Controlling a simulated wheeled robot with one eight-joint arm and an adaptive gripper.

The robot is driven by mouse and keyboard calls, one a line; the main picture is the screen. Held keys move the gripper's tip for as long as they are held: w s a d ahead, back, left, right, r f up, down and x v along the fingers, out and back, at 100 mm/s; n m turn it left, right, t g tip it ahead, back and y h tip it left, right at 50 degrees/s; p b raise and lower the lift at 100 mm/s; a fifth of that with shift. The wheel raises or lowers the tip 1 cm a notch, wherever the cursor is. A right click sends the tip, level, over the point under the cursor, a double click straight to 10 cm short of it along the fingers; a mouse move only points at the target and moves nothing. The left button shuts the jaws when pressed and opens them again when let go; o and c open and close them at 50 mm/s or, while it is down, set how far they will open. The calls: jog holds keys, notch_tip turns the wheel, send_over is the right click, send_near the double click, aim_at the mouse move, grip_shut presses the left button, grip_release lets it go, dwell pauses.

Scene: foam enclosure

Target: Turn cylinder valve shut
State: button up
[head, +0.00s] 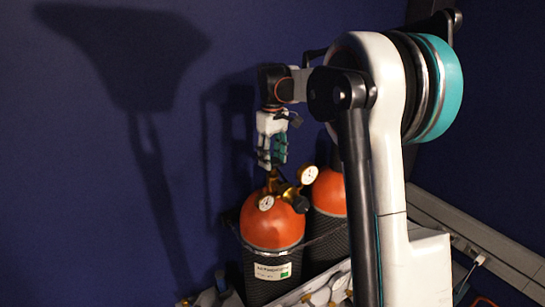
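Two gas cylinders with orange-red tops and dark mesh-covered bodies stand against the blue wall. The front cylinder (272,225) carries a brass valve (286,191) with two round gauges, one on the left (266,202) and one on the right (308,174). The rear cylinder (330,192) is partly hidden behind my arm. My gripper (270,166) points down just above the front cylinder's valve, its fingertips close to the valve top. I cannot tell whether they touch it. The view is too small to show whether the fingers are apart or closed.
A strap (328,236) runs by the cylinders. A container with metal tools (320,296) stands at the bottom in front. A grey ledge (480,235) runs along the right wall. The wall left of the cylinders is clear apart from shadows.

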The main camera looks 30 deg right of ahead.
aim_at(273, 160)
jog(key=shift+m, duration=0.4)
jog(key=m+b, duration=0.1)
jog(key=m, duration=0.4)
jog(key=shift+b, duration=0.35)
jog(key=shift+m+b, duration=0.4)
jog(key=shift+m, duration=2.4)
jog(key=o, duration=1.1)
jog(key=shift+d, duration=0.1)
jog(key=shift+c, duration=0.2)
notch_tip(273, 160, up, 12)
